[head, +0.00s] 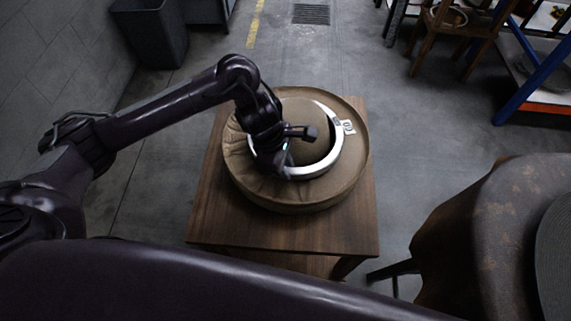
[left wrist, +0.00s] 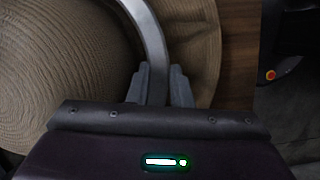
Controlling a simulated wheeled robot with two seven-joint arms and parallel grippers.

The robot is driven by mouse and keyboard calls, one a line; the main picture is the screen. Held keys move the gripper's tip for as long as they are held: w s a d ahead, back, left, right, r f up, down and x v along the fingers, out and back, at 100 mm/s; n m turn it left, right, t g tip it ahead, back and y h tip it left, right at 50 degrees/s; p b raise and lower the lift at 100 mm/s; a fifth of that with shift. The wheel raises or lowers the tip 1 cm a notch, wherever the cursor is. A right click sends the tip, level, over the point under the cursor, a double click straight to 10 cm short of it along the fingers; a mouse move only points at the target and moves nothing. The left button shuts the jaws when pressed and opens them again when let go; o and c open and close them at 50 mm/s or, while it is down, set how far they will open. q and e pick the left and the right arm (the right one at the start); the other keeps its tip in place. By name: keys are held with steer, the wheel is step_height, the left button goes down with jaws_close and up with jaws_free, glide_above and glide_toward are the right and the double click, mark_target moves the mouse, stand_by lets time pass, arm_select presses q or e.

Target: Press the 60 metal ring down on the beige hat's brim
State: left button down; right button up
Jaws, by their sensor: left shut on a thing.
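The beige hat (head: 253,176) lies on a small wooden table, its wide brim curving up at the edge. The metal ring (head: 337,146), pale with a tag marked 60 (head: 348,127), is around the hat's crown and over the brim. My left gripper (head: 285,168) is shut on the near left part of the ring. In the left wrist view the ring (left wrist: 148,40) runs between the two fingers (left wrist: 160,88), with the ribbed crown (left wrist: 70,60) to its left and the brim (left wrist: 195,40) to its right. Whether the ring touches the brim all round I cannot tell. My right gripper is not in view.
The wooden table (head: 215,222) has bare top at its front. A rusty brown covered stand (head: 470,235) is at the right. A dark bin (head: 150,32) stands at the back left, and shelving with a blue post (head: 535,75) at the back right. Floor between is clear.

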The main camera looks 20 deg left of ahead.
arm_select(q)
steer(key=shift+f+b, duration=0.4)
steer(key=shift+b, duration=0.05)
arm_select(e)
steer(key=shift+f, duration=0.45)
arm_select(q)
steer(key=shift+s+a+f, duration=0.3)
steer(key=shift+f, duration=0.1)
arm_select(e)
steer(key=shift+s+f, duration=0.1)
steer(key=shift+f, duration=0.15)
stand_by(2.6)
arm_select(q)
steer(key=shift+r, duration=0.2)
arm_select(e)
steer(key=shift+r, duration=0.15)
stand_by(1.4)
